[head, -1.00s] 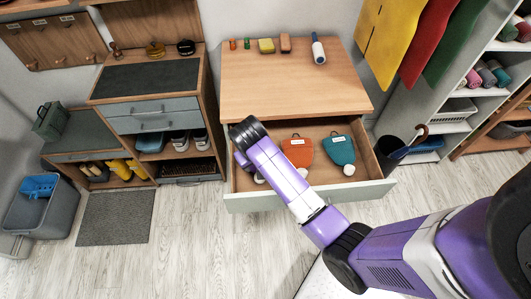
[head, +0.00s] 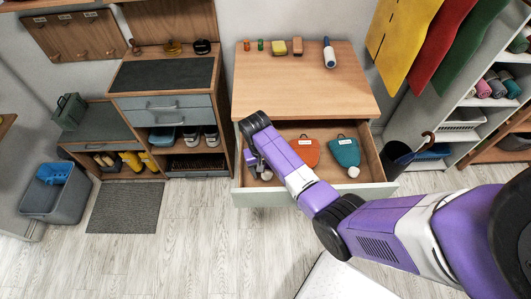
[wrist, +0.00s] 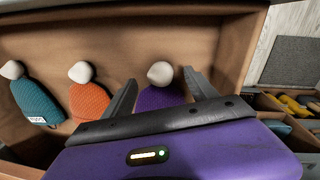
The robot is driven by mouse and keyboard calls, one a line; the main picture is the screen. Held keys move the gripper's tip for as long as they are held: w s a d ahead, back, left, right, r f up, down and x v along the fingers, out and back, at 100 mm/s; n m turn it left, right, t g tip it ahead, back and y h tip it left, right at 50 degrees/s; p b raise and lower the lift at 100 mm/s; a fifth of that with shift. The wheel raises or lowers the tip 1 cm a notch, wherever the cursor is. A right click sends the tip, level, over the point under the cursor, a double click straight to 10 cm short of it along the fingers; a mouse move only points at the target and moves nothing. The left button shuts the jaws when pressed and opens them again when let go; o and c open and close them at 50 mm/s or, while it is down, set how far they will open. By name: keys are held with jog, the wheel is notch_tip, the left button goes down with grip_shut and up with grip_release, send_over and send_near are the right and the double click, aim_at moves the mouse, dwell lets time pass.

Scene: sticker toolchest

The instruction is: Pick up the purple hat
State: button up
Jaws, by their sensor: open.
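The purple hat (wrist: 160,96) with a white pompom lies in the open drawer (head: 365,155). In the wrist view it sits between the two fingers of my gripper (wrist: 153,95), partly hidden by the gripper body. My gripper is open and does not hold it. In the head view, my gripper (head: 255,165) is over the left part of the drawer and my arm hides most of the purple hat; a white pompom shows beside it.
An orange hat (head: 306,151) and a teal hat (head: 344,152) lie to the right in the same drawer. The wooden chest top (head: 300,95) holds small items along its back edge. A dark bin with an umbrella (head: 397,160) stands right of the drawer.

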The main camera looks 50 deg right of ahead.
aim_at(267, 173)
jog(key=shift+s+d+f, duration=0.1)
jog(key=shift+d+f, duration=0.05)
jog(key=shift+f, duration=1.45)
grip_shut()
jog(key=shift+r, duration=0.15)
